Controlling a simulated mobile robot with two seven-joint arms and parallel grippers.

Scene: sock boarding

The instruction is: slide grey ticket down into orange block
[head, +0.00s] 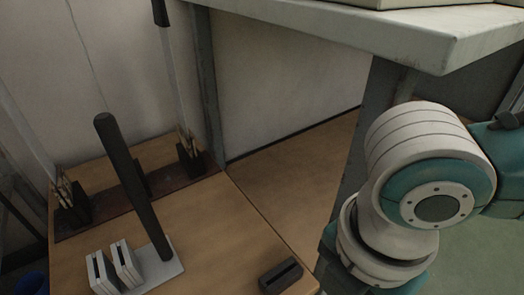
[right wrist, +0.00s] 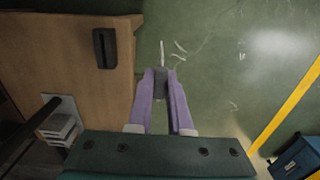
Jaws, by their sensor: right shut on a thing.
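My right gripper (right wrist: 162,76) shows in the right wrist view, its purple fingers shut on a thin pale grey piece (right wrist: 162,54), seen nearly edge-on, which looks like the grey ticket. It is over the green floor, right of the wooden table's edge. A dark block with a long slot (head: 281,275) lies near the table's right edge in the head view. It also shows in the right wrist view (right wrist: 104,48), left of my gripper and apart from it. No block looks clearly orange. In the head view my right gripper is out of sight, and my left gripper is in neither view.
A tall dark post (head: 134,185) rises from a white base beside two white slotted blocks (head: 110,268) on the wooden table (head: 225,235). Dark racks with sticks (head: 190,150) stand behind. A grey shelf (head: 400,30) overhangs at upper right. A blue box (right wrist: 296,157) stands on the floor.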

